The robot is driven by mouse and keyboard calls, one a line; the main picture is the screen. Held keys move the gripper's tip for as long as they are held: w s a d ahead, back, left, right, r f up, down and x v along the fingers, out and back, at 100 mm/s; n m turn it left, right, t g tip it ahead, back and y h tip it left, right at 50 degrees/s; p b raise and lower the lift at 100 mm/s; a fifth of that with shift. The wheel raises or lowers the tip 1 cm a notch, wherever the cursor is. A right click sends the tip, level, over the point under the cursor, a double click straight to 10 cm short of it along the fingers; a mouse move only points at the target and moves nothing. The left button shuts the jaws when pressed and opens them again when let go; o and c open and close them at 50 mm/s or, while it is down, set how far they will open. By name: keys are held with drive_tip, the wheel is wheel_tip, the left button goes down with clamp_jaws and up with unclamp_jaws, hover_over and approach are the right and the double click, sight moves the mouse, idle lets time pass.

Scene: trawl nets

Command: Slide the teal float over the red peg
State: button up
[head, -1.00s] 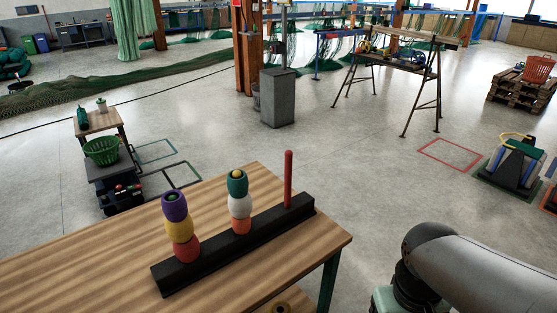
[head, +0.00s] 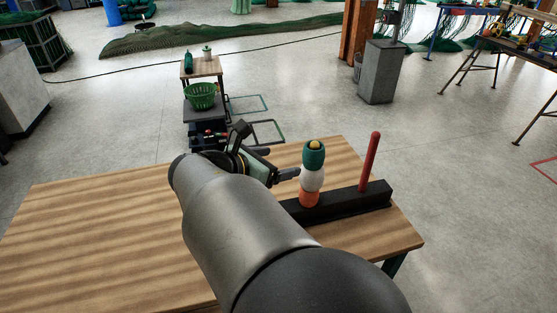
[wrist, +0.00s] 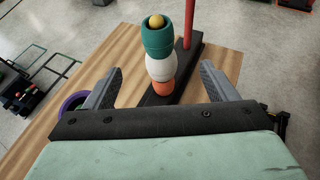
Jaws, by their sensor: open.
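The teal float (head: 313,158) tops a stack on the middle peg of the black base (head: 350,200), above a white float (head: 312,179) and an orange float (head: 309,198). A yellow peg tip (head: 314,144) shows at its top. The red peg (head: 370,160) stands bare at the base's right end. My gripper (head: 289,174) is just left of the stack in the head view. In the wrist view my open fingers (wrist: 161,69) are on either side of the stack's picture, with the teal float (wrist: 157,38) beyond the fingertips and the red peg (wrist: 189,25) behind right.
My arm hides the base's left end in the head view. A purple float (wrist: 73,103) shows partly behind my left finger in the wrist view. The wooden table (head: 100,220) is clear at left. A cart with a green basket (head: 201,96) stands beyond.

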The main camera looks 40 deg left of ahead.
sight(317, 153)
drive_tip(key=p+x, duration=0.2)
drive_tip(key=x, duration=1.5)
drive_tip(key=shift+w+a, duration=0.15)
drive_tip(key=c, duration=1.1)
drive_tip(key=shift+r, duration=0.1)
drive_tip(key=shift+c, duration=0.2)
drive_tip(key=shift+r+p, duration=0.1)
drive_tip(key=shift+p, duration=0.2)
wheel_tip(317, 153, up, 9)
drive_tip(key=p, duration=0.6)
drive_tip(key=shift+p, duration=0.4)
